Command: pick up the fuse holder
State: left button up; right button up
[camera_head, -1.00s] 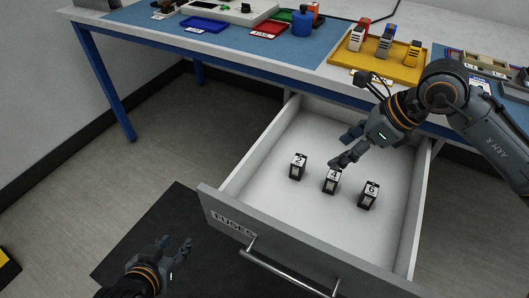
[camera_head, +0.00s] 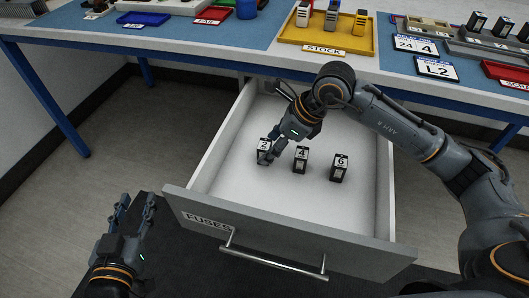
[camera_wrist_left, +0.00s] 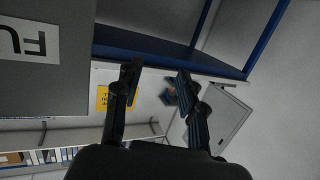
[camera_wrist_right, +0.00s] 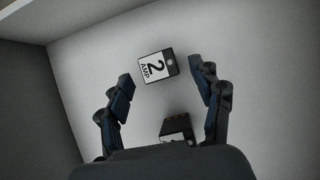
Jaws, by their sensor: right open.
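Three small black-and-white fuse holders stand upright in the open drawer, in a row: one marked 2 (camera_head: 263,145), one marked 4 (camera_head: 301,160) and one marked 6 (camera_head: 339,168). My right gripper (camera_head: 268,155) is over the one marked 2 and partly covers it. In the right wrist view the 2 AMP holder (camera_wrist_right: 156,67) lies between and just beyond the open fingertips (camera_wrist_right: 162,72), with gaps on both sides. Another holder (camera_wrist_right: 177,128) shows near the palm, partly hidden. My left gripper (camera_head: 136,207) is open and empty, left of the drawer front.
The drawer (camera_head: 290,232) has raised walls and a front handle (camera_head: 270,262); its right part is bare. Above it is a bench with a yellow stock tray (camera_head: 330,38), small blue and red trays, and a grey rack (camera_head: 485,45) with black blocks.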

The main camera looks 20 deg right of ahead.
aim_at(269, 145)
jog(key=x, duration=0.3)
jog(key=shift+w+a+f+b, duration=0.1)
jog(key=shift+w+f+b, duration=0.1)
jog(key=shift+b, duration=0.1)
pick_arm(q)
jog(key=r+t, duration=0.1)
jog(key=r, duration=0.1)
jog(key=r+t+h, duration=0.1)
jog(key=r, duration=0.1)
jog(key=shift+w+d+t, duration=0.3)
jog(key=shift+d, duration=0.05)
pick_arm(e)
jog(key=c, duration=1.2)
jog(key=shift+c, duration=0.2)
jog(key=shift+r, duration=0.1)
